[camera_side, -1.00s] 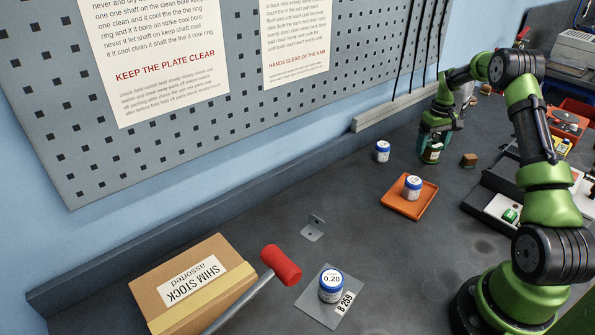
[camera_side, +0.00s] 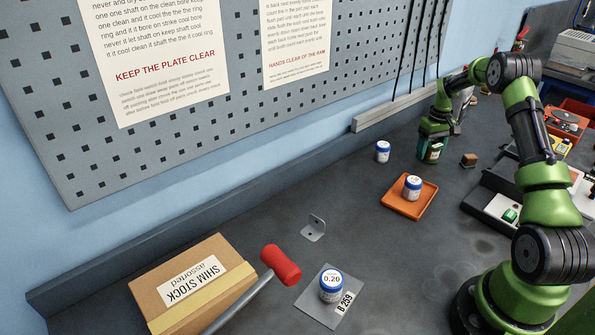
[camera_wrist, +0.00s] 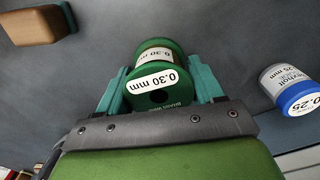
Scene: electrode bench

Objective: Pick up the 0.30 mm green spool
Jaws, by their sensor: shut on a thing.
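The green spool (camera_wrist: 157,72) shows in the wrist view with white labels reading 0.30 mm. My gripper (camera_wrist: 160,85) is shut on it, with a teal finger on each side of the spool. In the side view my gripper (camera_side: 431,150) is at the far part of the bench, with the spool between its fingers and mostly hidden there. I cannot tell whether the spool touches the bench or is just above it.
A blue-capped 0.25 jar (camera_wrist: 292,88) is beside my gripper, and a wooden block (camera_side: 469,160) is on the other side.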

